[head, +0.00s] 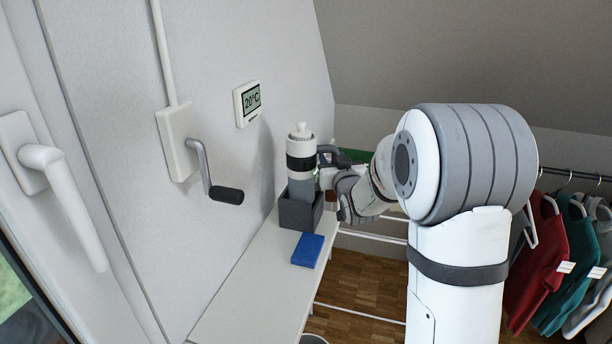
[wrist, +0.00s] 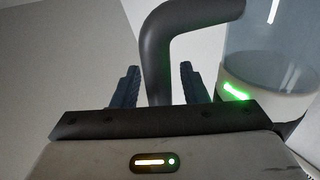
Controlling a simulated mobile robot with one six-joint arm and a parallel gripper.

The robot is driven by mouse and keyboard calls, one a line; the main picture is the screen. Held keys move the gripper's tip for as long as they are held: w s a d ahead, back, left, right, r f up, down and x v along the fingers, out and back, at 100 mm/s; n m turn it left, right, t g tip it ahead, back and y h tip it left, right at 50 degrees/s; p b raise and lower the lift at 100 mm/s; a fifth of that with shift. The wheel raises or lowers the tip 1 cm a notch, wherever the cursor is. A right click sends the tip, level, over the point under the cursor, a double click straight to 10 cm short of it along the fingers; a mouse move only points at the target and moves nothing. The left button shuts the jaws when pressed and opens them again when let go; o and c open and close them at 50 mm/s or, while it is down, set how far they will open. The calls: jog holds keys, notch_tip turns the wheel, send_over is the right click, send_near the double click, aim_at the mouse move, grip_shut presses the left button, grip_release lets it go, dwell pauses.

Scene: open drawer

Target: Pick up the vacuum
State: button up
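The vacuum (head: 300,152) is a grey and white upright cylinder with a black band, standing in a dark grey box-like holder (head: 291,213) on the white shelf against the wall. In the wrist view its dark curved handle (wrist: 158,45) and part of its clear body with a green light (wrist: 236,91) show. My gripper (wrist: 157,80) is open. Its two dark fingers stand on either side of the handle's vertical part, with gaps visible on both sides. In the head view my gripper is at the vacuum's right side, with its fingertips partly hidden.
A blue box or book (head: 308,251) lies on the white shelf (head: 250,285) in front of the holder. A wall crank (head: 212,180) and a thermostat (head: 247,103) are on the wall to the left. Clothes (head: 540,255) hang on a rail at the right.

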grip_shut()
jog(key=shift+r, duration=0.1)
jog(key=shift+r, duration=0.1)
notch_tip(320, 180, up, 18)
dwell(0.9)
